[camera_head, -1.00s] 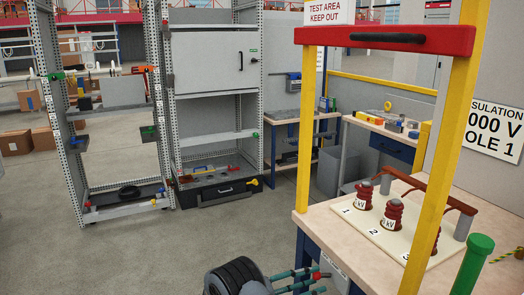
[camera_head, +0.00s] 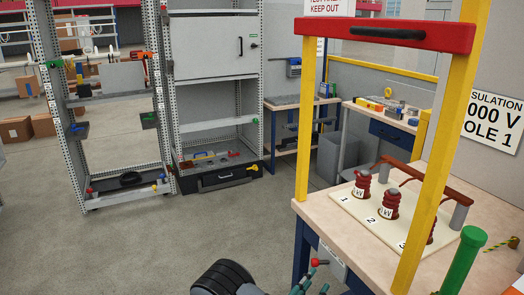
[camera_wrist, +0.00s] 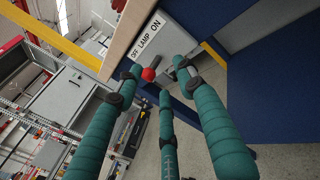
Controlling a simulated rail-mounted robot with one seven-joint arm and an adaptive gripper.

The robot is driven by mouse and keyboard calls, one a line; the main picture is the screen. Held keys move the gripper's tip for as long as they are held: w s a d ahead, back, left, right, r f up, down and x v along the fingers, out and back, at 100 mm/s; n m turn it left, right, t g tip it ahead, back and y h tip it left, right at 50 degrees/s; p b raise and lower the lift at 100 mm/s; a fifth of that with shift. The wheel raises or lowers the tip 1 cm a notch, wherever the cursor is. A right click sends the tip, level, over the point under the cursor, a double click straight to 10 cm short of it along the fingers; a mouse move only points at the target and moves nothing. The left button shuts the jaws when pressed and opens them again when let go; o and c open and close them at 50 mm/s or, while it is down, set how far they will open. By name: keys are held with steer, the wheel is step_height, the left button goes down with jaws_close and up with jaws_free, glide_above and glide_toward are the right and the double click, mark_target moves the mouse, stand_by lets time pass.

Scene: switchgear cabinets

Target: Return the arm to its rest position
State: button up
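My gripper (camera_wrist: 158,82) has three teal fingers, which stand spread apart in the wrist view with nothing held between them. A red ball knob (camera_wrist: 148,74) shows near the fingertips, on a lever by a grey box (camera_wrist: 165,45) labelled "OFF LAMP ON". I cannot tell the exact gap between knob and fingers, but they do not close on it. In the head view only part of my gripper (camera_head: 308,287) shows at the bottom edge, below the red knob (camera_head: 315,262) and beside the bench. Most of my arm is out of view.
A bench (camera_head: 320,212) with red insulators (camera_head: 389,205) stands close on the right. A yellow post frame (camera_head: 305,120) with a red top bar (camera_head: 385,37) rises from it. Open shelving racks (camera_head: 165,110) stand behind at left. The grey floor (camera_head: 130,250) left of the bench is clear.

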steer(key=shift+v, duration=2.75)
steer(key=shift+d, duration=0.1)
